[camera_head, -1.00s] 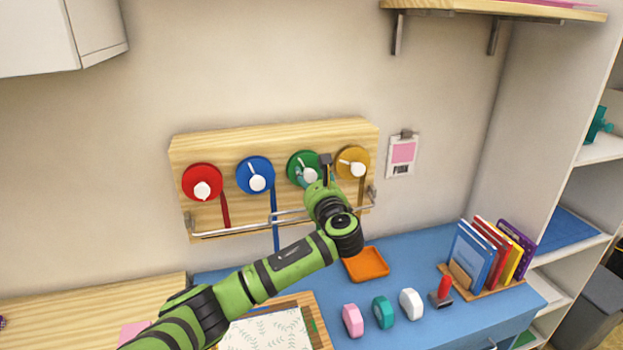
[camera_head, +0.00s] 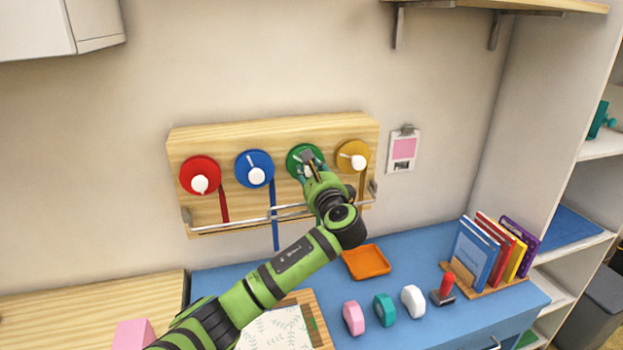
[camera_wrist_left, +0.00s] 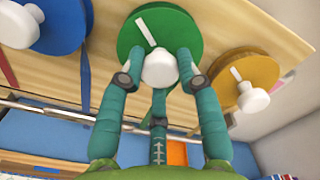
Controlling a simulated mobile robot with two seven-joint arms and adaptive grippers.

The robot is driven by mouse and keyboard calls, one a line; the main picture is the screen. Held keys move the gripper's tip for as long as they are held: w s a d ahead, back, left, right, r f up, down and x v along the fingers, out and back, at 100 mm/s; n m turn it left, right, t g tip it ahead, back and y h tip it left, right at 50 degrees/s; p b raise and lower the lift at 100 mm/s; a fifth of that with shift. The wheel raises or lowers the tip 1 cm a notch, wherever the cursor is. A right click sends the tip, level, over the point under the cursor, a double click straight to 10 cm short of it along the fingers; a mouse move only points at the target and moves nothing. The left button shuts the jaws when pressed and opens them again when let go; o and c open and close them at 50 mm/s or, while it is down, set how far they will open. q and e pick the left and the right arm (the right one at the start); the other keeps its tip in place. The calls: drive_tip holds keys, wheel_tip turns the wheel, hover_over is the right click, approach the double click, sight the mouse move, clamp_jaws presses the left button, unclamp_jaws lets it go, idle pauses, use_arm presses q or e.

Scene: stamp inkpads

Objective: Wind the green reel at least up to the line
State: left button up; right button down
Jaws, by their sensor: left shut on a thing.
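The green reel (camera_head: 296,153) is on the wooden board, between the blue and yellow reels; my left gripper covers much of it in the head view. In the left wrist view the green reel (camera_wrist_left: 183,27) shows a white line mark on its face and a white knob (camera_wrist_left: 160,70). My left gripper (camera_wrist_left: 160,72) is shut on the white knob, with fingers on both sides of it. In the head view my left gripper (camera_head: 308,168) reaches up to the reel from below. My right gripper is not in view.
Red (camera_head: 200,170), blue (camera_head: 255,166) and yellow (camera_head: 345,148) reels share the board (camera_head: 230,135). A metal rail (camera_head: 245,219) runs below them. The blue desk (camera_head: 225,285) holds an orange tray (camera_head: 366,262), tape-like rolls, a red-handled stamp and books.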

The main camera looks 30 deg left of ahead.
use_arm(q)
drive_tip(key=n+b, duration=0.2)
drive_tip(key=n, duration=0.1)
drive_tip(key=n+b, duration=0.2)
drive_tip(key=n, duration=0.1)
drive_tip(key=shift+f+n, duration=0.2)
drive_tip(key=shift+n, duration=0.1)
drive_tip(key=n+b, duration=0.5)
drive_tip(key=n, duration=0.1)
drive_tip(key=n+b, duration=0.3)
drive_tip(key=n, duration=0.1)
drive_tip(key=n+b, duration=0.2)
drive_tip(key=n, duration=0.1)
drive_tip(key=shift+n, duration=0.3)
drive_tip(key=n+b, duration=0.2)
drive_tip(key=n, duration=0.2)
drive_tip(key=shift+r+n+b, duration=0.15)
drive_tip(key=shift+n+b, duration=0.25)
drive_tip(key=shift+n, duration=0.3)
drive_tip(key=o, duration=1.1)
drive_tip(key=shift+o, duration=0.2)
